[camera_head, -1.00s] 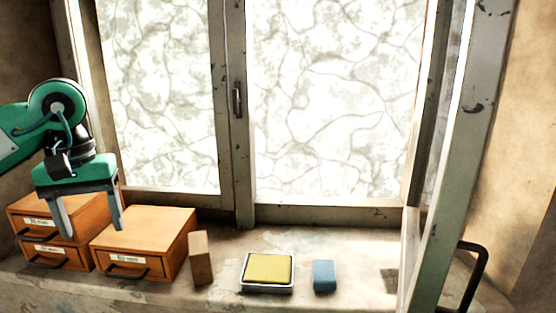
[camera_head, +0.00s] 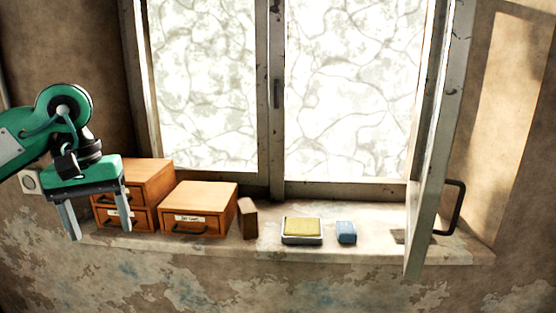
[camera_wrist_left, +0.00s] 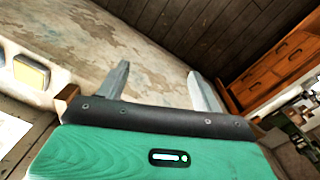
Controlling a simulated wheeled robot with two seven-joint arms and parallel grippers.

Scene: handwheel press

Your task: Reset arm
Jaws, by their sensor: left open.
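My left gripper (camera_head: 98,232) hangs at the left of the head view, fingers pointing down. Its two fingers are wide apart with nothing between them. It shows in front of the stacked wooden drawer boxes (camera_head: 150,178) and partly covers them. In the left wrist view the two gripper fingers (camera_wrist_left: 158,72) are spread and empty. My right gripper is not in view.
On the sill (camera_head: 375,249) stand a single drawer box (camera_head: 208,199), a brown block (camera_head: 248,218), a yellow pad in a tray (camera_head: 303,226) and a blue block (camera_head: 346,232). An open window sash (camera_head: 432,180) with a black handle (camera_head: 459,205) juts out at right.

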